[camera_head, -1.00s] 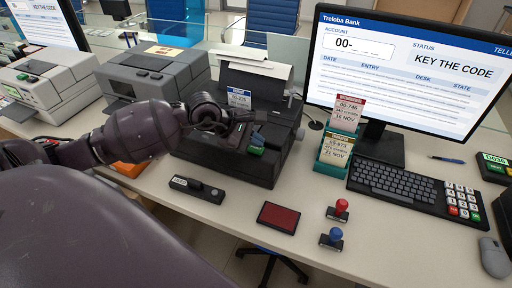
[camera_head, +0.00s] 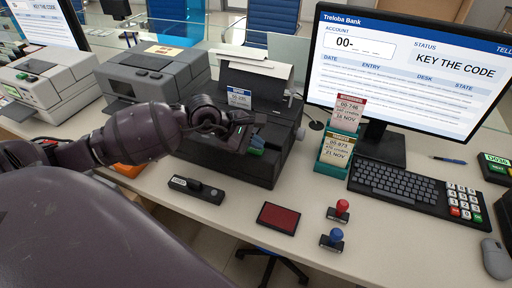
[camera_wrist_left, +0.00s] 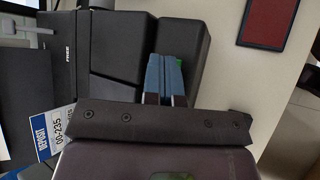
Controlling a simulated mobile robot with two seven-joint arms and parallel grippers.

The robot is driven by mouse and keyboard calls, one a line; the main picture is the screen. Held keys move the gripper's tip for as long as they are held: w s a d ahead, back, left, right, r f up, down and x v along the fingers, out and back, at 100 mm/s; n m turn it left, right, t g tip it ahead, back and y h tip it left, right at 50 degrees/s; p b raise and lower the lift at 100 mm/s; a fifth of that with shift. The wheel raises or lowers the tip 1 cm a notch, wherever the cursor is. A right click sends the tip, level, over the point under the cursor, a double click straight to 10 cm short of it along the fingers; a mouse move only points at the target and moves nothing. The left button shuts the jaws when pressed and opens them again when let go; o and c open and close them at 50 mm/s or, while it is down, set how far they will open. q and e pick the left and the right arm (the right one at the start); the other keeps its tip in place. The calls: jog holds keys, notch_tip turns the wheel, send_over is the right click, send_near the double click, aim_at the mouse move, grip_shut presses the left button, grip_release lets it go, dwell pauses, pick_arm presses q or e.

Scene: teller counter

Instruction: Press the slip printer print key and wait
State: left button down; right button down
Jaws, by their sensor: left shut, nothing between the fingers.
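The slip printer (camera_head: 222,160) is a bulky black machine in the middle of the counter. My left gripper (camera_head: 256,147) is over the right part of its front, with its fingers shut and empty. In the left wrist view the two blue-grey fingers (camera_wrist_left: 165,72) lie side by side against the black printer body (camera_wrist_left: 178,38). A small green key (camera_wrist_left: 183,61) peeks out beside their tips and is mostly hidden. I cannot tell whether the fingers touch or press it. A blue-headed deposit slip (camera_head: 239,97) shows at the printer; it is also in the wrist view (camera_wrist_left: 52,132). My right gripper is not in view.
A red ink pad (camera_head: 277,218), two stamps (camera_head: 341,209) and a small black device (camera_head: 196,190) lie in front. Slip holders (camera_head: 333,158), a keyboard (camera_head: 400,188) and a monitor (camera_head: 410,70) reading "KEY THE CODE" stand right. A grey machine (camera_head: 152,80) stands left.

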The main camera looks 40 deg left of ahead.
aim_at(255, 151)
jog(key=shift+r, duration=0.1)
pick_arm(q)
jog(key=shift+r+p, duration=0.45)
jog(key=shift+r, duration=0.45)
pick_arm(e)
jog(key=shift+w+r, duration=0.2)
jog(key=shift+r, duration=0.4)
